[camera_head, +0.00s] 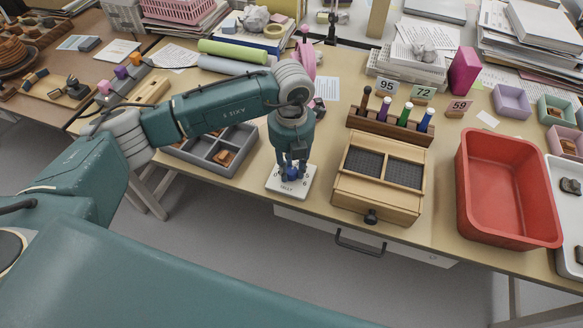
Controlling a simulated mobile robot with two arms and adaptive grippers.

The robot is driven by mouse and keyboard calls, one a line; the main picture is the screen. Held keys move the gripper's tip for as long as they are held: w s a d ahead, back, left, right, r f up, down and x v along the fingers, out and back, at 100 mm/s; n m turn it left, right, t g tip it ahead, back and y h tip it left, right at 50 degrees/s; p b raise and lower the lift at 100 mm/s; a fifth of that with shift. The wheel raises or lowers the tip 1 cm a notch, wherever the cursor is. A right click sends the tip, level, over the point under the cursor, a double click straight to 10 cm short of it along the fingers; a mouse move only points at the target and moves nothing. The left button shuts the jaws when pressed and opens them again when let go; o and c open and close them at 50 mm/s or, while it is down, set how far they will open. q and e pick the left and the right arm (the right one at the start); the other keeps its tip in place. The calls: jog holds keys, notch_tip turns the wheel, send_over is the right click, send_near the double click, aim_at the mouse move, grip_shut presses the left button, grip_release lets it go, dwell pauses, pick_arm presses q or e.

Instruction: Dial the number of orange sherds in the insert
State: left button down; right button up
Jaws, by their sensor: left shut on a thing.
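My left gripper (291,166) points straight down and is shut on the blue knob (292,174) of a white dial plate (276,183). The plate lies near the table's front edge, and its markings are too small to read. A grey divided tray (238,166) stands just left of the dial, partly hidden behind my left arm. An orange-brown sherd (223,157) lies in one of its compartments; other compartments are partly covered. I cannot tell whether this tray is the insert. My right gripper is not in view.
A wooden box (375,202) with dark mesh compartments stands right of the dial, before a rack of coloured-handled tools (391,125). A red bin (508,233) is farther right. Number cards (422,93) stand behind. A drawer handle (358,246) juts out below the front edge.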

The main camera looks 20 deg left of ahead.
aim_at(292, 170)
pick_arm(q)
jog(key=shift+n, duration=0.5)
jog(key=c, duration=1.4)
grip_release()
notch_tip(292, 170, up, 12)
jog(key=shift+r, duration=0.1)
